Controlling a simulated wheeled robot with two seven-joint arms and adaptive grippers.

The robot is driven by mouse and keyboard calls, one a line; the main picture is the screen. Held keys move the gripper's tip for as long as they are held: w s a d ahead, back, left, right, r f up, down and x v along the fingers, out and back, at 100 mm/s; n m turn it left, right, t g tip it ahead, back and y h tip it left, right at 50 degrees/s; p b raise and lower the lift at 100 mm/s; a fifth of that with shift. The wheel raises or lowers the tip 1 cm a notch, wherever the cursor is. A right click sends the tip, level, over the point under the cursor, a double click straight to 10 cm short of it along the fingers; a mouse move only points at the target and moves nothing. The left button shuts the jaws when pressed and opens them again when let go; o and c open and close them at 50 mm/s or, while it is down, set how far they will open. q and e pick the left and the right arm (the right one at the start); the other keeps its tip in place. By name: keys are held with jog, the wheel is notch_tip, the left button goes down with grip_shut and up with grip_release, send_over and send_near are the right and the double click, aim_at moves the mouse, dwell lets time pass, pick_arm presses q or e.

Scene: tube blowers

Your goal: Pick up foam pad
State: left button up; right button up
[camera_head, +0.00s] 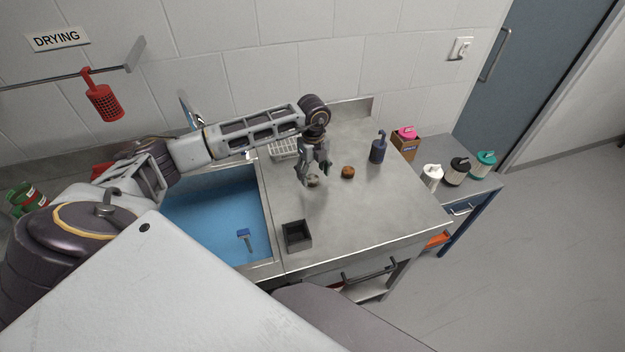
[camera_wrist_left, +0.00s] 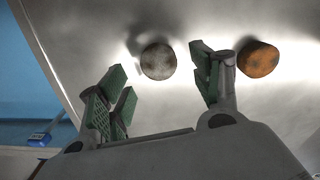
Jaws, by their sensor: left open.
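Two small round pads lie on the steel counter. One is grey and mottled (camera_head: 313,182) and also shows in the left wrist view (camera_wrist_left: 158,61). The other is orange-brown (camera_head: 348,172), to its right, and shows in the left wrist view too (camera_wrist_left: 258,59). I cannot tell for sure which is the foam pad. My left gripper (camera_head: 315,176) points down just above the grey pad, open and empty. In the left wrist view its green-padded fingers (camera_wrist_left: 160,82) are spread, with the grey pad beyond the gap between them. My right gripper is not in view.
A blue-bottomed sink (camera_head: 215,215) lies left of the counter, with a blue-topped item (camera_head: 244,234) in it. A dark open box (camera_head: 297,236) stands at the counter's front. A dark blue bottle (camera_head: 379,148) stands right of the pads. The counter (camera_head: 385,205) is clear at front right.

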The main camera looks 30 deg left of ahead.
aim_at(312, 180)
pick_arm(q)
jog(key=shift+f, duration=1.4)
jog(key=c, duration=0.8)
